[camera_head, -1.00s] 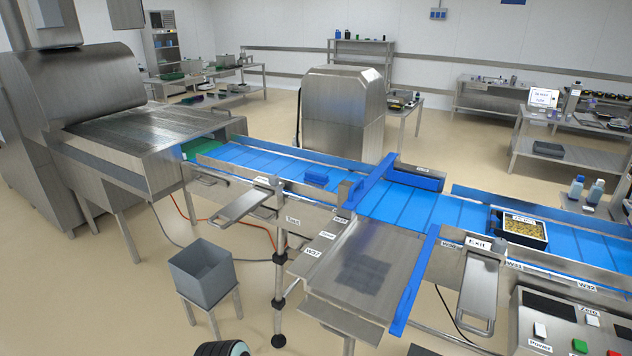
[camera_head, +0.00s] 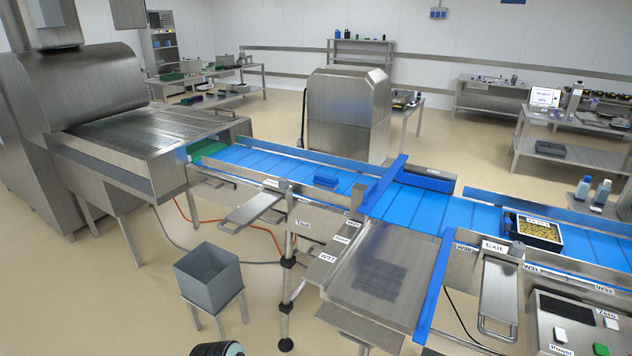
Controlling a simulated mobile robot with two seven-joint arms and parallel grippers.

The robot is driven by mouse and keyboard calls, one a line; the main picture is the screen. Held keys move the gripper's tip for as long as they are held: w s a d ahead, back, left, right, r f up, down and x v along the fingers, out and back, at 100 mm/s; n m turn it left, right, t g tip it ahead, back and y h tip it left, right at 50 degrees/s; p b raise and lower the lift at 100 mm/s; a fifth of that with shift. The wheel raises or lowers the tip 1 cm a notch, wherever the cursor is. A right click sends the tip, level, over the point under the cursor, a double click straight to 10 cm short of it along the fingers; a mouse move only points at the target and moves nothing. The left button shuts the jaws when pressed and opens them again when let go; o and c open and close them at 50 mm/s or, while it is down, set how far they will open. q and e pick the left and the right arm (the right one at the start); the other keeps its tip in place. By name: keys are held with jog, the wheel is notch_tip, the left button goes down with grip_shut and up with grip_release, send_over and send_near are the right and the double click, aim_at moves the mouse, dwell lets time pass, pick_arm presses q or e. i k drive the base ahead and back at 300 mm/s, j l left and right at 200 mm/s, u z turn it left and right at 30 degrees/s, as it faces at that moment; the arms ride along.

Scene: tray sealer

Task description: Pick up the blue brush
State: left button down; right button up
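A small blue block-like object (camera_head: 327,180) lies on the left stretch of the blue conveyor belt (camera_head: 270,167), close to its near side rail. It is too small to tell whether it is the blue brush, and no bristles or handle can be made out. No other object that is clearly a brush shows.
A black tray of yellowish food (camera_head: 537,232) stands on the right belt. A bare steel side table (camera_head: 385,265) juts toward me. A grey bin (camera_head: 209,278) stands on a stool at lower left. A control panel (camera_head: 580,325) is at lower right.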

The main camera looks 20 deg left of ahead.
aim_at(327, 182)
jog(key=j+u, duration=0.1)
jog(key=j, duration=0.45)
jog(key=i+j+u, duration=0.1)
jog(key=j, duration=0.4)
jog(key=i+j+u, duration=0.1)
jog(key=j, duration=0.25)
jog(key=i+j+u, duration=0.1)
jog(key=j, duration=0.25)
jog(key=i+j+u, duration=0.15)
jog(key=i+j, duration=0.1)
jog(key=j, duration=0.05)
